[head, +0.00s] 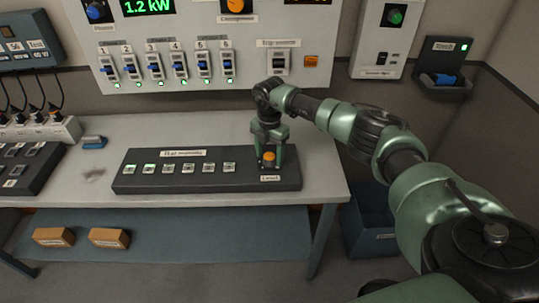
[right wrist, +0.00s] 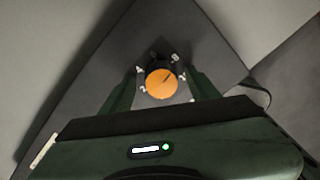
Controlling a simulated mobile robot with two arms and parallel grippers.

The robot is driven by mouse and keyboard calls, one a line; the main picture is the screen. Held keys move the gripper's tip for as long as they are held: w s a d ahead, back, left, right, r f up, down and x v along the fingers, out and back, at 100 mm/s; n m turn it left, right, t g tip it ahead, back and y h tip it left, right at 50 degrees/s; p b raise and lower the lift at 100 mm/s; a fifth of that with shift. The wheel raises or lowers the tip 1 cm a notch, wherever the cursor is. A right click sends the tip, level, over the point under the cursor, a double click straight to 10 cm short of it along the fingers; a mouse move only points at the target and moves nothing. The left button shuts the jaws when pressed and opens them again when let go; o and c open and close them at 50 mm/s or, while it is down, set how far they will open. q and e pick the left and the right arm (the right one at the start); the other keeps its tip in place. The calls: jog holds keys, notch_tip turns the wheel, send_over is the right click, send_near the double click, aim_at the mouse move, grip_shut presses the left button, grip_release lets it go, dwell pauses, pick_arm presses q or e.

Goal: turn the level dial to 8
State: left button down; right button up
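The level dial is an orange knob (head: 268,157) at the right end of the dark console, above a small label reading "Level" (head: 270,178). My right gripper (head: 268,160) points down over it, with a finger on either side. In the right wrist view the dial (right wrist: 161,83) lies between the fingertips (right wrist: 161,80), with a small gap on each side, so the gripper looks open. My left gripper is out of view.
The dark console (head: 205,186) also carries a row of several small switches. It stands on a grey table (head: 330,185). A wall panel (head: 130,50) with breaker switches is behind. A power strip (head: 40,131) and a blue item (head: 94,142) are at left.

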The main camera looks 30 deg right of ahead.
aim_at(270, 156)
notch_tip(270, 156, up, 8)
jog(key=shift+f+b, duration=0.15)
jog(key=shift+b, duration=0.7)
